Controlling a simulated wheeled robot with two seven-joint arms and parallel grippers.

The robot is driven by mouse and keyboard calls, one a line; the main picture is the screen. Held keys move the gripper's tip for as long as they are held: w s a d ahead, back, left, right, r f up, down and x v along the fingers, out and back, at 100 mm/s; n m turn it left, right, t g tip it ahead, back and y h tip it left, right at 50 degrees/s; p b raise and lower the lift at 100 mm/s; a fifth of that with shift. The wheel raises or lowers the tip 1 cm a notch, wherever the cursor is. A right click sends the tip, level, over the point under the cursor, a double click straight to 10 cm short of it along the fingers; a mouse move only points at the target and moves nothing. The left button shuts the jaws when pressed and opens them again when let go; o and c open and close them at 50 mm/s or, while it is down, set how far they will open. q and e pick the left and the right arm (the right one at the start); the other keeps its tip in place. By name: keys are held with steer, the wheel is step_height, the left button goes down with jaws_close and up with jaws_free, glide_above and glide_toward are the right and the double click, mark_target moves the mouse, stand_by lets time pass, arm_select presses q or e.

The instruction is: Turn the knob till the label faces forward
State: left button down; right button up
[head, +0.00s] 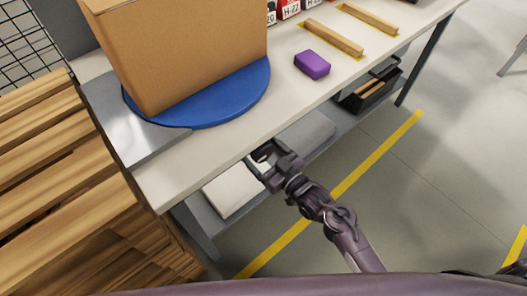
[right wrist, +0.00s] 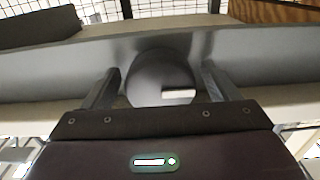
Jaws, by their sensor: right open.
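In the right wrist view a round grey knob (right wrist: 150,75) stands on a grey panel (right wrist: 265,55). A short white bar, which looks like its label (right wrist: 179,93), lies level on the right half of its face. My right gripper (right wrist: 160,82) is open, with one finger on each side of the knob. I cannot tell whether the fingers touch it. In the head view the right gripper (head: 263,158) is at the front edge of the workbench, and the knob cannot be made out there. My left gripper is not in view.
The workbench (head: 215,135) carries a cardboard box (head: 185,50) on a blue disc (head: 250,90), a purple block (head: 312,64) and wooden bars (head: 334,37). A lower shelf (head: 300,135) lies beneath. Wooden pallets (head: 60,190) stand at the left.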

steer(key=c, duration=0.9)
steer(key=shift+c, duration=0.2)
steer(key=shift+r+m+p, duration=0.15)
steer(key=shift+m+p, duration=1)
steer(key=shift+m, duration=0.35)
steer(key=shift+m+p, duration=1.05)
steer(key=shift+m, duration=0.85)
steer(key=o, duration=0.9)
